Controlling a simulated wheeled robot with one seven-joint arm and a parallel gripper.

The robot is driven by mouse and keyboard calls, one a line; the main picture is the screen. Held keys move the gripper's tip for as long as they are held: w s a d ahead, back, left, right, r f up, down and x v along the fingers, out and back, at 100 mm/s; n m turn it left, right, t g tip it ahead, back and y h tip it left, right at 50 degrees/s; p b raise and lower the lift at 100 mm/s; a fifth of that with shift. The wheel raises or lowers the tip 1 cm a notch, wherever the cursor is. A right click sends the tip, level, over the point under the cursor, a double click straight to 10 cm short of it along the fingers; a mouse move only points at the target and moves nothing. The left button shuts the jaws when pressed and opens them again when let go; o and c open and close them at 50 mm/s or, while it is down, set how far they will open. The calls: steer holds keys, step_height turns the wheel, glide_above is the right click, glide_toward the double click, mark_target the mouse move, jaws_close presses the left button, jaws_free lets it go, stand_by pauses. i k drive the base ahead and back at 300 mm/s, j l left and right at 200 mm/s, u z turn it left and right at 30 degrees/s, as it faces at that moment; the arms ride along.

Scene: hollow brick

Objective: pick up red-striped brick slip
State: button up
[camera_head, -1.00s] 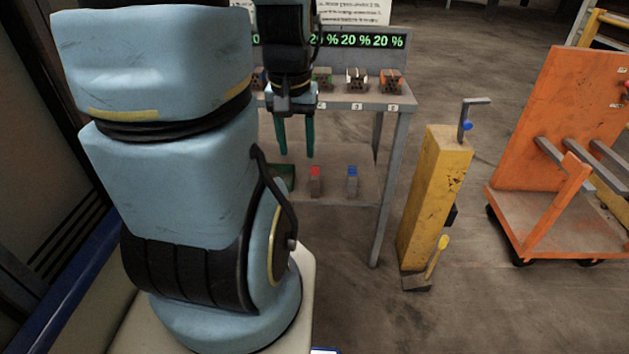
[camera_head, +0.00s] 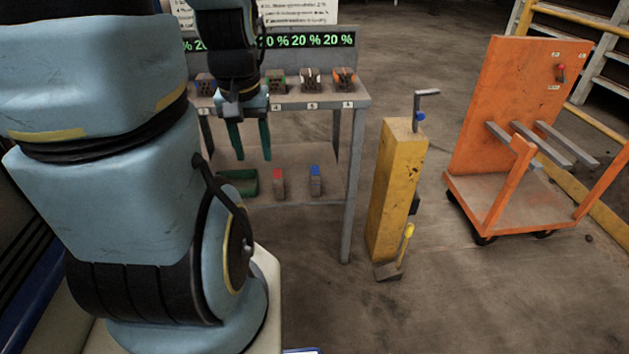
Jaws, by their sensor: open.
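On the lower shelf (camera_head: 295,163) of the grey rack stand two small brick pieces. The red-topped brick slip (camera_head: 278,185) is left of the blue-topped one (camera_head: 315,181). Both look upright and grey-brown below their coloured ends. My gripper (camera_head: 249,157) hangs pointing down in front of the rack, its two green fingers apart with nothing between them. In the picture the fingertips are above and left of the red-marked slip, apart from it. How far they are from it in depth I cannot tell.
A green tray (camera_head: 238,183) lies left of the slips. Several hollow bricks sit on the numbered upper shelf (camera_head: 318,98), under a green display (camera_head: 308,41). A yellow post (camera_head: 396,190) with a crank and an orange cart (camera_head: 516,140) stand right.

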mark_target(278, 183)
steer(key=i+l, duration=0.1)
steer(key=l, duration=0.3)
steer(key=i+l, duration=0.15)
steer(key=l, duration=0.3)
steer(key=i+l, duration=0.1)
steer(key=l, duration=0.3)
steer(key=l+u, duration=0.3)
steer(key=u, duration=0.15)
steer(key=i+l+u, duration=0.1)
steer(key=l+u, duration=0.5)
steer(key=u, duration=1.45)
